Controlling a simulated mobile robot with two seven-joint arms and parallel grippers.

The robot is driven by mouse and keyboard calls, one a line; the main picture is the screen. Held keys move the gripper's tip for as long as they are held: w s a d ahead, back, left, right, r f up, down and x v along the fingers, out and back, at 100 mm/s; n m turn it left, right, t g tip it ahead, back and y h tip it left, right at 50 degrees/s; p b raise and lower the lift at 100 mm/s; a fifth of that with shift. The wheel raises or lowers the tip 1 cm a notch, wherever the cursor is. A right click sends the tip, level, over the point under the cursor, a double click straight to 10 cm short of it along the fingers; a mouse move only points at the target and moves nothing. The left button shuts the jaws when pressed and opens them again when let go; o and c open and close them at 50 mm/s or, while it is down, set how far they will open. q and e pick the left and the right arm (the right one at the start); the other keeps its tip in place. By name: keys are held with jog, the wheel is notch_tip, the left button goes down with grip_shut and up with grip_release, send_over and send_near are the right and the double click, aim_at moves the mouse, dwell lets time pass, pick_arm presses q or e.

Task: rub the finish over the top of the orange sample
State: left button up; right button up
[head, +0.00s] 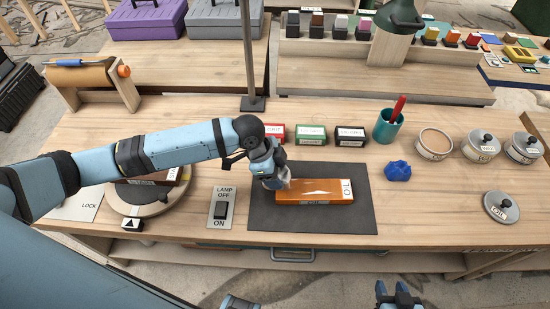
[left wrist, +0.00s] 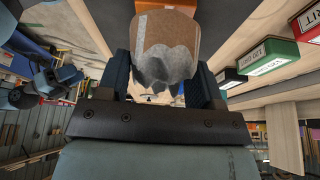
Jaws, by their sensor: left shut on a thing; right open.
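The orange sample (head: 318,192), a glossy block with a white OIL label at its right end, lies on a dark mat (head: 255,223). My left gripper (head: 272,178) is over the sample's left end, shut on a grey-brown cloth pad (head: 284,184). The pad (left wrist: 165,50) fills the middle of the left wrist view between the fingers, with a bit of the orange sample (left wrist: 169,4) beyond it. The pad is at the sample's top; I cannot tell if it touches. My right gripper (head: 397,297) is open and empty at the bottom edge.
An open tin (head: 435,143) and a loose lid (head: 501,207) are at the right, beside lidded tins (head: 480,147). A blue crumpled cloth (head: 397,171) and a teal cup (head: 386,128) stand near the mat. Grit blocks (head: 311,135) line its back. A lamp switch (head: 220,208) is left.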

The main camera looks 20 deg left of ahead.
pick_arm(q)
notch_tip(320, 180, up, 3)
jog(key=shift+f+p, duration=0.15)
jog(key=shift+p, duration=0.9)
jog(key=shift+r, duration=0.2)
pick_arm(e)
jog(key=r, duration=0.3)
jog(key=shift+s+a+r, duration=0.2)
jog(key=shift+a+r, duration=0.15)
jog(key=shift+f, duration=0.15)
jog(key=shift+s, duration=0.1)
